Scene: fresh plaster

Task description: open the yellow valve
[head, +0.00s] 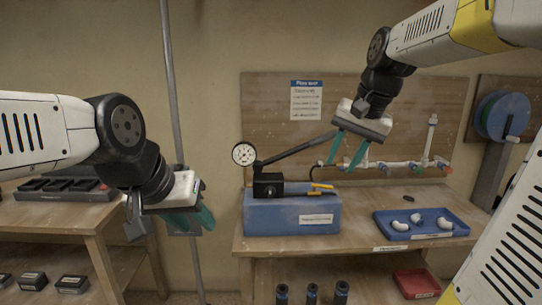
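A pump with a round white gauge (244,154) and a long black lever (298,147) stands on a blue box (290,215) on the bench. Two thin yellow handles (321,185) stick out to the right from the pump's base; I cannot tell which is the yellow valve. My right gripper (347,150) is above and right of these handles, pointing down. Its teal fingers are apart, with nothing seen between them. The lever's far end meets its left finger in the picture; contact is unclear. My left gripper (192,220) hangs left of the blue box, its finger gap unclear.
A white pipe (400,165) with fittings runs along the back board. A blue tray (425,224) with white pipe pieces lies on the bench at right. A grey vertical pole (172,90) stands behind my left gripper. A red bin (416,282) is below the bench.

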